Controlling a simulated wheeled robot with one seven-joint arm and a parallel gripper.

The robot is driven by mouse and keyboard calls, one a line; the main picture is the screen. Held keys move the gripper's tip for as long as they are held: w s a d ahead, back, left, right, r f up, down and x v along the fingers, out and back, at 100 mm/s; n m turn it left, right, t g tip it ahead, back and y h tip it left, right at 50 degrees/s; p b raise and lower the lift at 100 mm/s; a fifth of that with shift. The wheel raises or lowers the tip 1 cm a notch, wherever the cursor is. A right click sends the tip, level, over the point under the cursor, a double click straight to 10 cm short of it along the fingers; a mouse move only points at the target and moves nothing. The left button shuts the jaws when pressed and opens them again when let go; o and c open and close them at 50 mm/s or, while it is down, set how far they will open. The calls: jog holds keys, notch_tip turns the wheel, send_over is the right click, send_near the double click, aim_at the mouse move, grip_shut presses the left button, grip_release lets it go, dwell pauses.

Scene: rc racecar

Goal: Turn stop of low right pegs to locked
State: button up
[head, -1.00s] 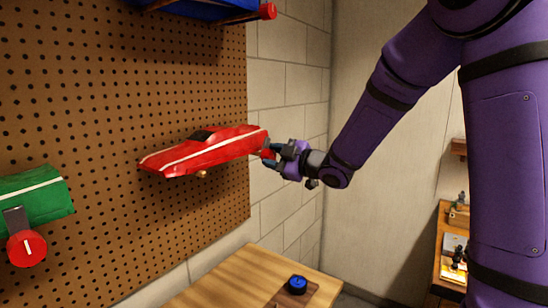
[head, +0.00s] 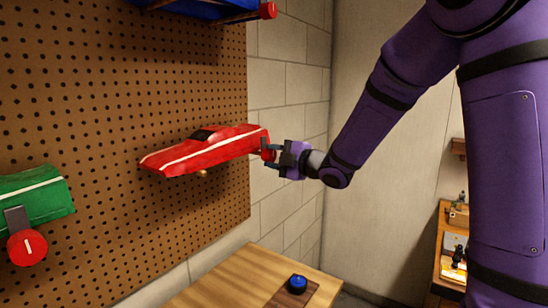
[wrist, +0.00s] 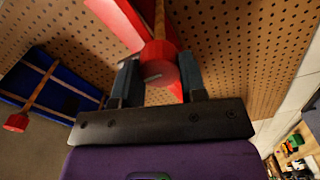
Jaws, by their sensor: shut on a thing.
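A red car body with a white stripe (head: 205,150) rests on pegs on the pegboard. My gripper (head: 272,152) is at the right end of the red car. In the wrist view its two fingers (wrist: 160,80) stand on either side of the stop and are shut on it. The fingers partly hide the stop in the head view.
A green car body (head: 35,192) with its own red stop (head: 27,247) hangs at the left. A blue body (head: 200,8) hangs above. A wooden table (head: 235,280) below holds a blue round button (head: 297,283). Open space lies right of the pegboard.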

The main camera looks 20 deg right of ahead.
jog(key=o, duration=0.9)
jog(key=v, duration=1)
jog(key=shift+s+d, duration=0.2)
jog(key=shift+s, duration=0.15)
